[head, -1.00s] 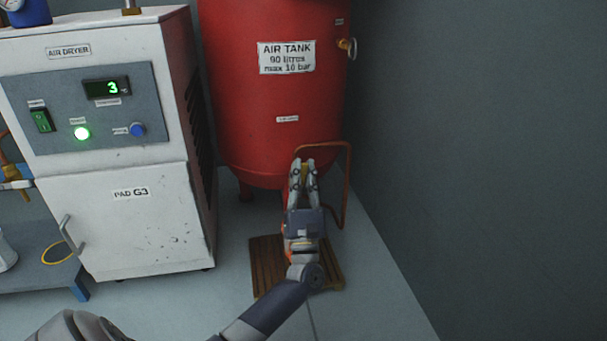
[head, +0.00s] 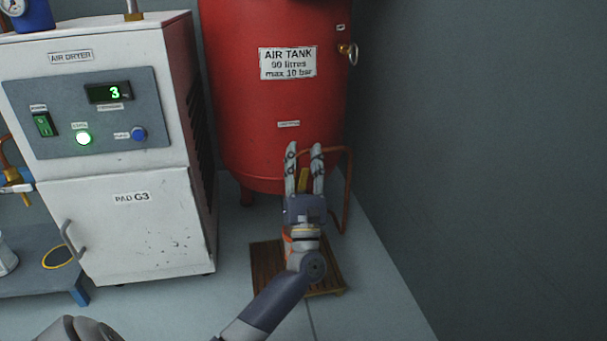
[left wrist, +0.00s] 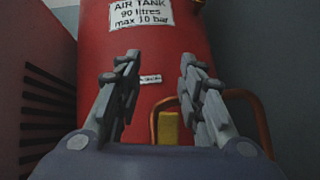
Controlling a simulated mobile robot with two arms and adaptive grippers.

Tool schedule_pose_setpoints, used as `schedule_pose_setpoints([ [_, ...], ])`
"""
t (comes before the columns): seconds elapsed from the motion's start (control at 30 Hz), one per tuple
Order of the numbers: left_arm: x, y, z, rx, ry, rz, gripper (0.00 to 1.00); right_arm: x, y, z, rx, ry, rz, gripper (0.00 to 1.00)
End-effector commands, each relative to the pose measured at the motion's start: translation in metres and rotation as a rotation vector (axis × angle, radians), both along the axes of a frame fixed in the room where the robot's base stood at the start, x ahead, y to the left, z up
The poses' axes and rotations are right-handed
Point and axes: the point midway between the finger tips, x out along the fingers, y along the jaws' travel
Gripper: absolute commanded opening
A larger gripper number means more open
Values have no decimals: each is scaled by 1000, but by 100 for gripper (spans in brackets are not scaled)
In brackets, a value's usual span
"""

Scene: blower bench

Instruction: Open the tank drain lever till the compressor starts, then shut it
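The red air tank (head: 272,110) stands on legs at the back, with a small label (head: 288,124) low on its front. A yellow piece, seemingly the drain lever (head: 303,180), shows below the tank's front. My left gripper (head: 304,150) is open, its two fingers spread on either side of the yellow lever with a gap. In the left wrist view the lever (left wrist: 168,127) sits between the open fingers, lower down and apart from both. The drain valve body is hidden behind my gripper. My right gripper is not in view.
A copper pipe (head: 348,190) loops close to the right of my left gripper. The white air dryer (head: 120,205), its green lamp lit, stands left. A wooden slatted board (head: 266,265) lies on the floor below my arm. A grey wall closes the right side.

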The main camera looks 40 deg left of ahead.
Motion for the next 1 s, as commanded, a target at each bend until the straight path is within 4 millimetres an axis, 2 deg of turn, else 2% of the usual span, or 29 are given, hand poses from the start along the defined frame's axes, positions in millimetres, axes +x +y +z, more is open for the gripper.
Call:
schedule_pose_setpoints([
  [0.13,0,0,27,-3,-5,0,36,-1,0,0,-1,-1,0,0],
  [0.3,0,0,42,-1,0,1,36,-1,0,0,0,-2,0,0],
  [1.0,0,1,45,-1,1,2,36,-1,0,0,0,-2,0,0],
])
